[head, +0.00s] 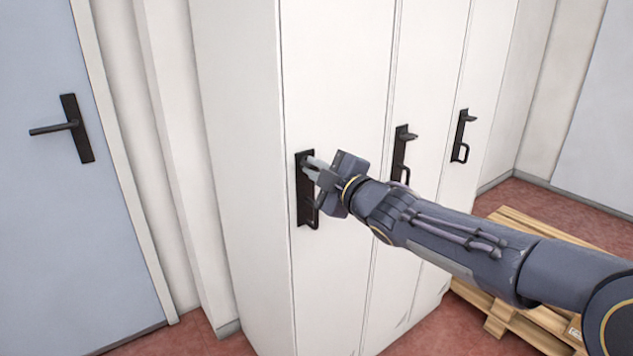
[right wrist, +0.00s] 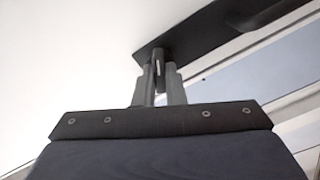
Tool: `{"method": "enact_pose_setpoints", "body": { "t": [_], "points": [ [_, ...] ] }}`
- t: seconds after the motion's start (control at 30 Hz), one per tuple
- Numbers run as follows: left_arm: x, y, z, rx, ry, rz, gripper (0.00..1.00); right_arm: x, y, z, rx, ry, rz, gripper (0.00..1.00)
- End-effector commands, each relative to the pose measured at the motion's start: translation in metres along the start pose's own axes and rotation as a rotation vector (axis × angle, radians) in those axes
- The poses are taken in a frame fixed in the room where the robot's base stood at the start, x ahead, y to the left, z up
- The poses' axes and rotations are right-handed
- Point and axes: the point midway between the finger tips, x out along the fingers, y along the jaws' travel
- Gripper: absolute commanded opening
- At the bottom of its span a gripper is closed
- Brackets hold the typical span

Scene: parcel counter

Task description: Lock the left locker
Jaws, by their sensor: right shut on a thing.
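The left locker (head: 335,80) is the nearest of three white lockers in the head view, and its door looks closed. It bears a black plate (head: 306,212) with a pull handle low down and a small lock knob near the top. My right gripper (head: 312,168) is at the upper part of this plate. In the right wrist view its two grey fingers (right wrist: 158,85) are shut on the dark lock knob (right wrist: 159,58), which stands out from the black plate (right wrist: 195,38). My gripper partly hides the knob and pull handle in the head view. My left gripper is not in view.
Two more lockers to the right have similar black handles (head: 400,150) and (head: 462,135). A wooden pallet (head: 497,318) lies on the red floor at the right. A blue-grey door (head: 60,220) with a lever handle stands at the left.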

Motion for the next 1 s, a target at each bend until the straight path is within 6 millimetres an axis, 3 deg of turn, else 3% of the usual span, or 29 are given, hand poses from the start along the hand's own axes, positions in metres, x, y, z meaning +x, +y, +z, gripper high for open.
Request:
{"method": "enact_pose_setpoints", "body": {
  "t": [0.5, 1.0],
  "points": [
    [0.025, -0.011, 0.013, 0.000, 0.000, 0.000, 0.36, 0.000, -0.004, 0.002, -0.399, -0.002, -0.002, 0.00],
    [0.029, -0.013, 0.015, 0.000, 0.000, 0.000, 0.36, 0.000, -0.003, 0.002, -0.515, -0.002, -0.002, 0.00]
  ]
}}
